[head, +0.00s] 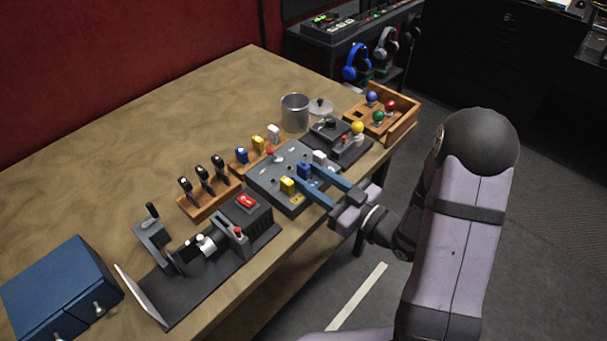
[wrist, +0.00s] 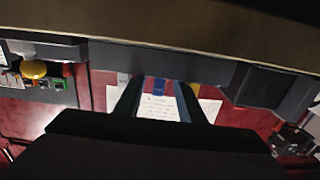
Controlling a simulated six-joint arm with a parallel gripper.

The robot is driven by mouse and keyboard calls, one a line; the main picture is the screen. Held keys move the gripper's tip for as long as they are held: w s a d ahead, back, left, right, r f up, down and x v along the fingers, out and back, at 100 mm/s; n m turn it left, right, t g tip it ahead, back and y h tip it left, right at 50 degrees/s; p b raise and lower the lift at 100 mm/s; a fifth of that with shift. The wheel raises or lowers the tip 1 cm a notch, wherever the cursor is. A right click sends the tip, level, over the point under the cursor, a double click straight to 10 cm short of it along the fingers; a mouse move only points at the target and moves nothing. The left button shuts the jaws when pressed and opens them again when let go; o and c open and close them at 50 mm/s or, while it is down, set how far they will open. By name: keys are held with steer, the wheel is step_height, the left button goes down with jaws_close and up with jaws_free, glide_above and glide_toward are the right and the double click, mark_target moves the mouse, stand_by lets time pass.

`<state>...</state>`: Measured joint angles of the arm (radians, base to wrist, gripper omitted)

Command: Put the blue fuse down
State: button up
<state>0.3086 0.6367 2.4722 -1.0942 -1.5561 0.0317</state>
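A blue fuse (head: 304,170) stands on the grey panel (head: 266,177), in a row between a yellow fuse (head: 287,185) and a white fuse (head: 320,157). My gripper (head: 306,174) reaches in from the right, its two blue fingers spread on either side of the blue fuse. In the wrist view the blue fuse (wrist: 158,85) shows between the fingers, with a gap seen on each side. The gripper looks open. How deep the fuse sits in the panel is hidden. Another blue piece (head: 242,155) stands in the wooden rack behind.
That rack (head: 263,157) also holds yellow and white pieces. A lever device and blue cabinet (head: 62,287) are left. The back-left tabletop is clear.

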mark_target(292, 170)
steer(key=shift+x, duration=0.8)
steer(key=shift+w+a+r+p, duration=0.15)
steer(key=shift+w+a+p, duration=0.1)
steer(key=shift+p, duration=0.1)
steer(key=p+x, duration=0.1)
steer(key=x, duration=0.2)
steer(key=shift+w+a, duration=0.45)
steer(key=shift+a, duration=0.05)
